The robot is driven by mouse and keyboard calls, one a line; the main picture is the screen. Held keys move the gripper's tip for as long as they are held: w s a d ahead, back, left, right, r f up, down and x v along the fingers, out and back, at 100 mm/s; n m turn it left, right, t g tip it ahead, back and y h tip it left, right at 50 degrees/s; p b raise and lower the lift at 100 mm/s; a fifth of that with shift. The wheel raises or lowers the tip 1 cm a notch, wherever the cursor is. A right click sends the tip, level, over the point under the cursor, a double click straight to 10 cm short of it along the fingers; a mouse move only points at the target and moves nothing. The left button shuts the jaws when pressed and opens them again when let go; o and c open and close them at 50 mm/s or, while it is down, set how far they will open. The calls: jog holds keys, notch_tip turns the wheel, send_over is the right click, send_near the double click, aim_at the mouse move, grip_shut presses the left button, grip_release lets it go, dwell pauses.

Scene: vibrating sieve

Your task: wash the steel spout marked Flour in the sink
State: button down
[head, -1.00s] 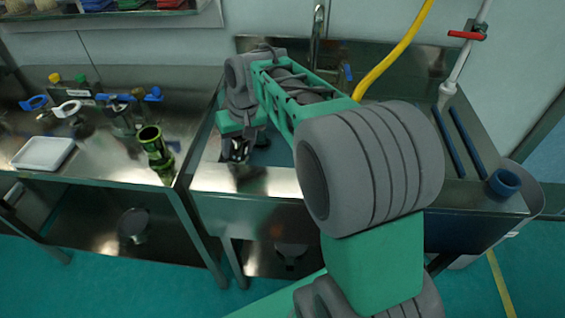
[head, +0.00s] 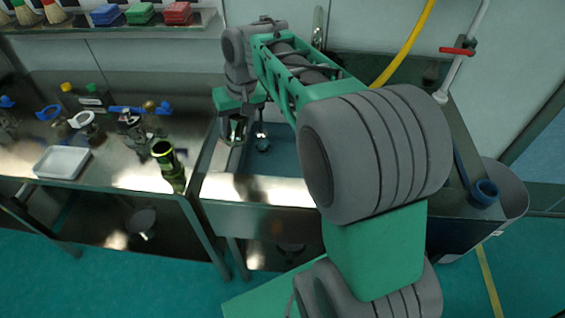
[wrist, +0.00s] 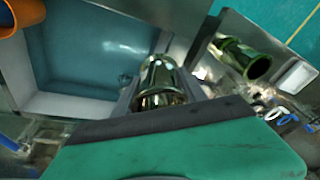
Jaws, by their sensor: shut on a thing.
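My gripper (head: 236,130) is shut on a shiny metal spout (wrist: 162,76), which sits between the fingers in the wrist view. No marking is readable on it. In the head view the held spout is small and partly hidden by the gripper. The gripper is at the left side of the sink, near its rim. The blue-looking sink basin (wrist: 85,50) lies beside the held spout in the wrist view. It also shows in the head view (head: 285,157), partly covered by my arm.
A green-tinted metal spout (head: 170,168) stands on the steel table left of the sink, near its right edge. A white tray (head: 62,163), clamps (head: 82,119) and small bottles (head: 92,95) are further left. A yellow hose (head: 407,45) hangs behind the sink.

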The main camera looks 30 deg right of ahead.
jog(key=p+v, duration=0.3)
jog(key=v, duration=0.1)
jog(key=w+a+p+v, duration=0.1)
jog(key=p+v, duration=0.2)
jog(key=v, duration=0.1)
jog(key=w+p+v, duration=0.1)
jog(key=p+v, duration=0.2)
jog(key=v, duration=0.1)
jog(key=shift+w+a+r, duration=0.25)
jog(key=shift+r, duration=0.1)
jog(key=shift+f, duration=0.1)
